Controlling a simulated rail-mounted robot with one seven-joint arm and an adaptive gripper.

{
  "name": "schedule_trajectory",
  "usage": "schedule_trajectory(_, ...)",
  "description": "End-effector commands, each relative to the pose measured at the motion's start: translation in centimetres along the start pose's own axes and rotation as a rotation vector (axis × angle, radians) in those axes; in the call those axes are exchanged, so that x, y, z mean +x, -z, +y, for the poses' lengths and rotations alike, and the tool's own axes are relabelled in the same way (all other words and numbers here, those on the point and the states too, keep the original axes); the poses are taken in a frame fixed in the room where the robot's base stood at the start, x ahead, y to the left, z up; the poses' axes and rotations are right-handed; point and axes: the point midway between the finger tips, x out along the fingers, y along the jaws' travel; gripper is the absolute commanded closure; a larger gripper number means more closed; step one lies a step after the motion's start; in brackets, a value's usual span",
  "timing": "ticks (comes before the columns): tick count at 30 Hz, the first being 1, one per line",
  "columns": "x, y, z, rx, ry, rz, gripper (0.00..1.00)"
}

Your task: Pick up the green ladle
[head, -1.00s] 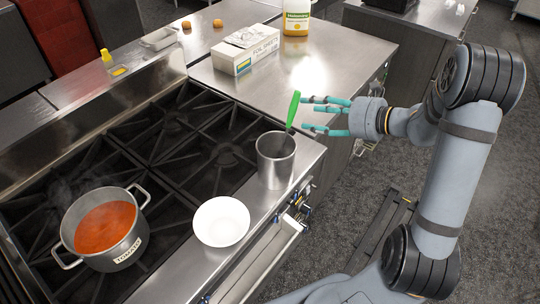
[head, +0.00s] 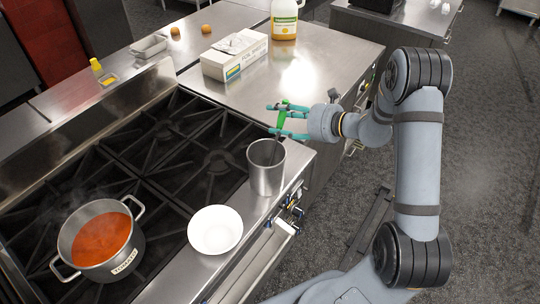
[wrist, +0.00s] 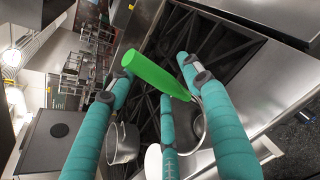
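The green ladle (head: 281,118) stands tilted in a metal canister (head: 266,170), with its green handle sticking up above the rim. My gripper (head: 278,120), with teal fingers, is at the handle, above the canister. In the wrist view the handle (wrist: 154,74) lies between the spread fingers of my gripper (wrist: 158,78). The fingers look open around it, with gaps showing; whether one touches the handle I cannot tell.
A pot of red soup (head: 101,240) stands on the stove at left. A foil box (head: 234,57) and a yellow bottle (head: 284,20) stand on the counter behind.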

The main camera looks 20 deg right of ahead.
Motion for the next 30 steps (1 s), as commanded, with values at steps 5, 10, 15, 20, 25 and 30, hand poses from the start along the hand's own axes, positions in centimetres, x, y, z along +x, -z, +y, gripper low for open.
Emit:
schedule_trajectory(5,-0.02,0.0,0.01,0.0,0.0,0.0,0.62)
schedule_trajectory(10,-0.02,0.0,0.01,0.001,0.0,0.0,0.72)
schedule_trajectory(15,-0.03,-0.01,0.01,0.0,-0.001,0.0,0.82)
schedule_trajectory(20,-0.03,-0.01,0.01,0.0,0.0,0.0,0.92)
schedule_trajectory(25,-0.03,-0.01,0.01,0.0,0.0,0.0,1.0)
schedule_trajectory(30,-0.03,-0.02,0.01,0.0,0.0,0.0,1.0)
